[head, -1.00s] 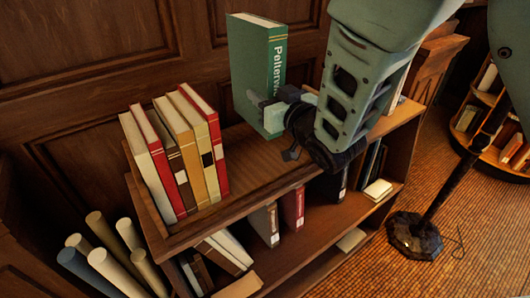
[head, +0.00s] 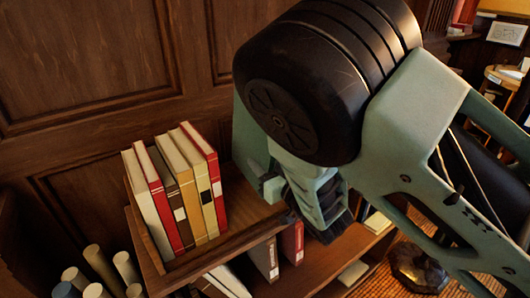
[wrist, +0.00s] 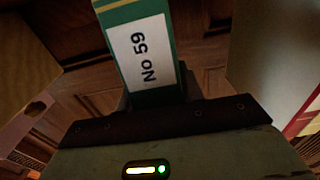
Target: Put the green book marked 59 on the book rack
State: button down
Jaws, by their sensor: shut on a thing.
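In the head view the green book (head: 249,138) is mostly hidden behind my arm. My gripper (head: 272,186) is shut on it, just right of the row of books. The book rack (head: 236,229) is a wooden shelf unit; its top holds several upright books (head: 180,187) with red, white, tan and brown covers. I cannot tell whether the green book touches the rack's top.
Rolled paper tubes (head: 100,265) stand at the lower left. The lower shelf holds a grey binder (head: 264,258) and a red one (head: 292,241). A panelled wooden wall (head: 80,70) rises behind. My arm covers the right part of the rack.

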jog(key=shift+s+f, duration=0.2)
jog(key=shift+f, duration=1.35)
jog(key=c, duration=1.1)
grip_release()
jog(key=shift+f, duration=0.2)
jog(key=shift+o, duration=1.1)
jog(key=shift+w+a, duration=0.15)
jog(key=shift+w, duration=0.05)
jog(key=shift+r, duration=0.25)
